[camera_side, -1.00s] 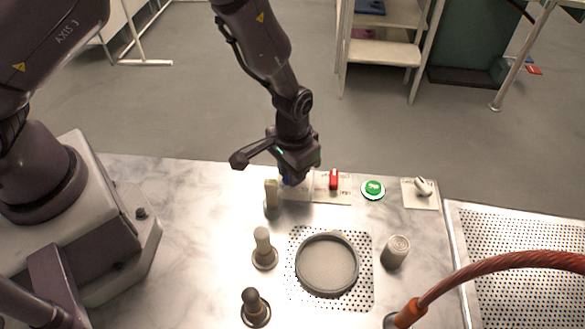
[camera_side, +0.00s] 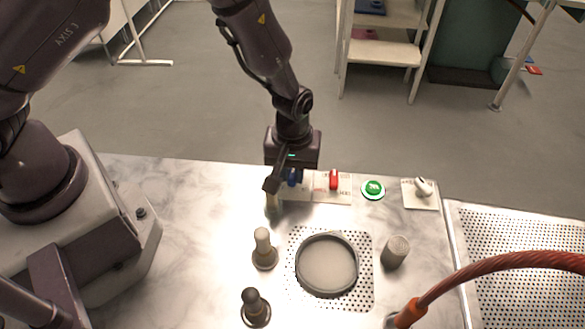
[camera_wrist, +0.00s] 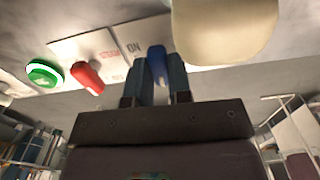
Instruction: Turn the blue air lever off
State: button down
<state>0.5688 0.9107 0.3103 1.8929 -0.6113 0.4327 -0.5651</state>
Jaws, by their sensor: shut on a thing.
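The blue air lever (camera_side: 292,177) stands on a pale labelled plate at the far edge of the marble bench, left of the red lever. In the wrist view the blue lever (camera_wrist: 157,62) sits between the two fingers of my gripper (camera_wrist: 162,80). My gripper (camera_side: 291,181) is shut on it, and the fingers partly hide it in both views. The word ON shows on the plate just left of the blue lever in the wrist view. The exact angle of the lever is hard to read.
The red lever (camera_side: 334,180), a green button (camera_side: 373,188) and a white switch (camera_side: 423,187) line up to the right. Knobbed posts (camera_side: 263,249) stand in front, one close by my wrist. A round dish (camera_side: 327,263) and a grey cylinder (camera_side: 396,251) are nearer the camera.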

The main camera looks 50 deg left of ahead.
aim_at(293, 174)
jog(key=shift+n, duration=0.3)
jog(key=c, duration=1)
grip_release()
jog(key=shift+c, duration=0.2)
notch_tip(293, 174, up, 13)
